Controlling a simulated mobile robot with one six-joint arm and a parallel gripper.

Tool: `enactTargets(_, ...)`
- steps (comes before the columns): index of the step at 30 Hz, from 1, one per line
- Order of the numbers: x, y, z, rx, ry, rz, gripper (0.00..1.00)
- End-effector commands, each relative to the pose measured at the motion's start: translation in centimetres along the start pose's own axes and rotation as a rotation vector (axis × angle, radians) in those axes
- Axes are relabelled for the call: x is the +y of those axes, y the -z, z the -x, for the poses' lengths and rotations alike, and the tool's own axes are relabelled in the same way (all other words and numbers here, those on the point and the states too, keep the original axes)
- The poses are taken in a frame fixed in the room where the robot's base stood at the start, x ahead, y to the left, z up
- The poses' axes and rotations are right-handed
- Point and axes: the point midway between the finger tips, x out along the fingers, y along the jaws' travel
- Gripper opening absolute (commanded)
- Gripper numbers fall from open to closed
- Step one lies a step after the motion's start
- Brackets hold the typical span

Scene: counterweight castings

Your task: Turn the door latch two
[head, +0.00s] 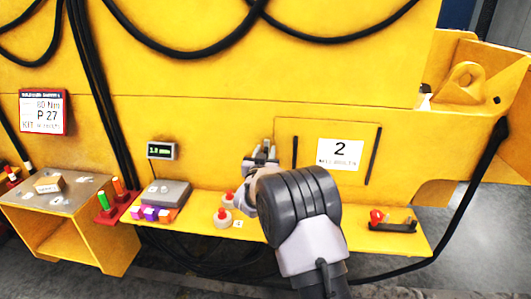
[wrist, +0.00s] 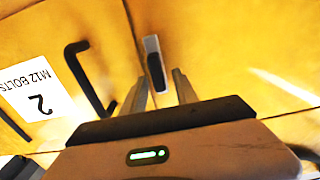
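Door two (head: 310,135) is a yellow panel with a white label marked 2 and M12 bolts, in the yellow casting. It looks closed. In the wrist view the door (wrist: 80,25) is upside down. The latch (wrist: 154,62), a dark lever on a pale grey plate, sits just beyond the door's seam, its lever roughly in line with the plate. My gripper (wrist: 160,76) is open, with one finger on each side of the lever's near end; I cannot tell whether they touch it. In the head view my gripper (head: 262,150) hides the latch.
Black bar handles (head: 374,155) flank the label. Below, a yellow ledge (head: 345,235) holds red-topped buttons (head: 223,247), a grey box (head: 163,193) and a red-knobbed part (head: 377,216). A side table (head: 95,235) stands left. Black cables hang over the casting.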

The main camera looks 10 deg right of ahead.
Motion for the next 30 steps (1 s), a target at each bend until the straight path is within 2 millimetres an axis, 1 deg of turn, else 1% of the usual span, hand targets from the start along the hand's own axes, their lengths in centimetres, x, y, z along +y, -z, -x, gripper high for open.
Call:
enactTargets(3, 0.00, 0.05, -0.58, 0.001, 0.000, -0.001, 0.35)
enactTargets(10, 0.01, 0.06, -0.64, 0.000, 0.000, -0.001, 0.35)
enactTargets(12, 0.01, 0.06, -0.63, 0.000, 0.000, -0.001, 0.22)
enactTargets(14, 0.01, 0.06, -0.63, 0.000, 0.000, -0.001, 0.10)
enactTargets(15, 0.01, 0.06, -0.62, 0.000, 0.000, -0.001, 0.02)
enactTargets(16, 0.01, 0.05, -0.62, 0.000, 0.000, -0.001, 0.00)
enactTargets(24, -0.01, 0.05, -0.61, 0.000, 0.000, 0.009, 0.00)
enactTargets(30, -0.14, 0.04, -0.60, -0.001, 0.000, 0.079, 0.00)
